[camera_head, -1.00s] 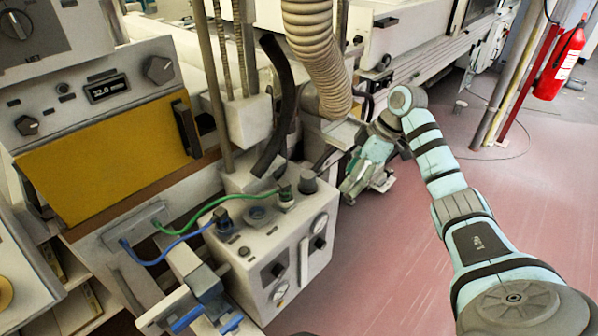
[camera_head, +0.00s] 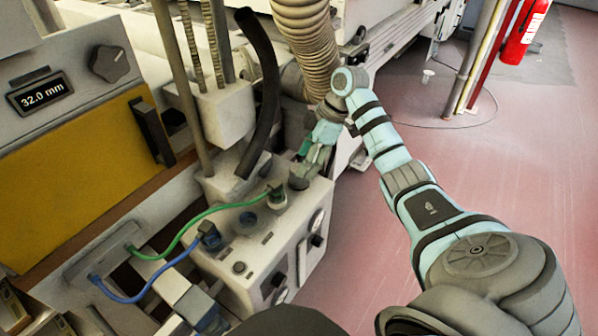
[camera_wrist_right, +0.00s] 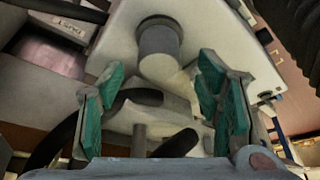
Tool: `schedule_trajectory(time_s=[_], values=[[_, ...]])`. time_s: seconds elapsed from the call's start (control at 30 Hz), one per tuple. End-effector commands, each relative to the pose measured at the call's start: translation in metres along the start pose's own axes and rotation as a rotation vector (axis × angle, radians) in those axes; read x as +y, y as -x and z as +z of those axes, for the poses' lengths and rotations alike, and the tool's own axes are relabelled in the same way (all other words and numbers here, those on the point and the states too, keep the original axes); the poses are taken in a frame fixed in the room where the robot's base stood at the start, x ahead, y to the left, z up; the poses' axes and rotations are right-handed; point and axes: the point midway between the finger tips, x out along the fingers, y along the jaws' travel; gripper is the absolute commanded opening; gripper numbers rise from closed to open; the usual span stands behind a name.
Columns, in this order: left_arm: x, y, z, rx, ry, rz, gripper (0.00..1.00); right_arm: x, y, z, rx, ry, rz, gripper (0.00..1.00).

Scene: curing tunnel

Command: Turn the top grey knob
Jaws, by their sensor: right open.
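The top grey knob (camera_head: 298,178) is a short upright grey cylinder on top of the white control box (camera_head: 240,285), at its back right corner. In the right wrist view the knob (camera_wrist_right: 158,48) is at the upper middle, ahead of and between the fingers. My right gripper (camera_head: 308,160) is right beside and partly over the knob in the head view. Its green-padded fingers (camera_wrist_right: 162,72) are open in the wrist view, one to each side, with gaps to the knob. My left gripper is not in view.
Green (camera_head: 205,215) and blue (camera_head: 150,292) cables plug into the box top. A black hose (camera_head: 262,95) and a beige corrugated hose (camera_head: 305,40) hang close behind the gripper. A yellow-fronted unit (camera_head: 80,175) stands left.

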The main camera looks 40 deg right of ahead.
Motion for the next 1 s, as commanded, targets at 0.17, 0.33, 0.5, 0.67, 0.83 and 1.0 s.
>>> schedule_trajectory(time_s=[0.17,0.33,0.5,0.67,0.83,1.0], values=[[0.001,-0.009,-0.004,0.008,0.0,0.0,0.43,0.0,-0.038,0.002,0.001,-0.002,0.0,0.59],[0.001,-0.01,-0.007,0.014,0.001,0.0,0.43,0.0,-0.048,0.002,0.0,-0.003,0.002,0.59],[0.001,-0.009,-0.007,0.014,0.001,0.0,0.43,0.0,-0.047,0.002,-0.001,-0.004,0.002,0.59],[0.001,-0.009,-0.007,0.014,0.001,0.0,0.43,0.0,-0.047,0.003,-0.001,-0.004,0.003,0.35],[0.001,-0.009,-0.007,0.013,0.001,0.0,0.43,0.0,-0.047,0.003,-0.001,-0.004,0.003,0.11],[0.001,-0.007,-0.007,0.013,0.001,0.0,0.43,0.0,-0.046,0.003,-0.001,-0.01,0.005,0.11]])
